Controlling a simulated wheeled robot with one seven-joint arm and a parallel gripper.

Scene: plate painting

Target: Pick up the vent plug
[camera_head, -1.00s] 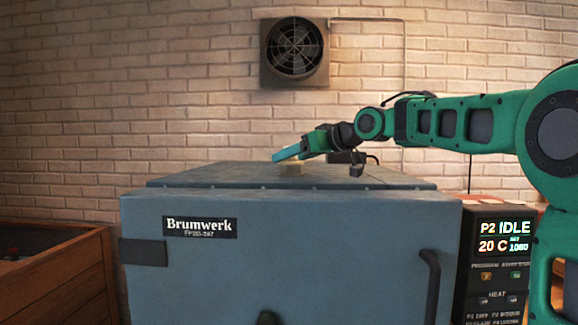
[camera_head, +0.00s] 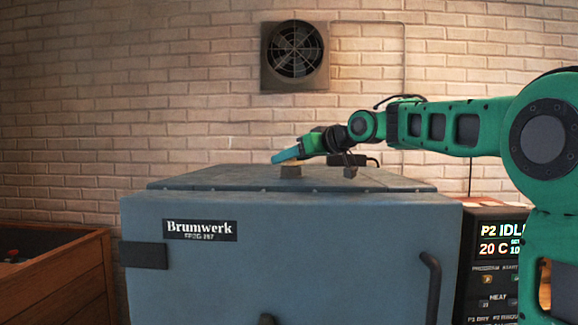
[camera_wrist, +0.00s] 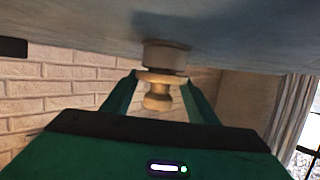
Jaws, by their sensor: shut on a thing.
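The vent plug (camera_wrist: 157,98) is a beige knob with a wider flange, in the middle of the wrist view. Its flange sits close against a pale round collar (camera_wrist: 166,57) on the kiln top; I cannot tell whether there is a gap. My gripper (camera_wrist: 159,82) has one green finger on each side of the plug and is shut on it. In the head view my gripper (camera_head: 285,155) is low over the kiln top, tilted down to the left. Only a thin tan strip of the plug (camera_head: 291,164) shows below the fingers, above the grey collar (camera_head: 291,172).
The blue-grey kiln (camera_head: 300,250) fills the lower middle. A control panel (camera_head: 497,260) is at right, a wooden box (camera_head: 60,280) at left. A wall fan (camera_head: 295,50) hangs behind.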

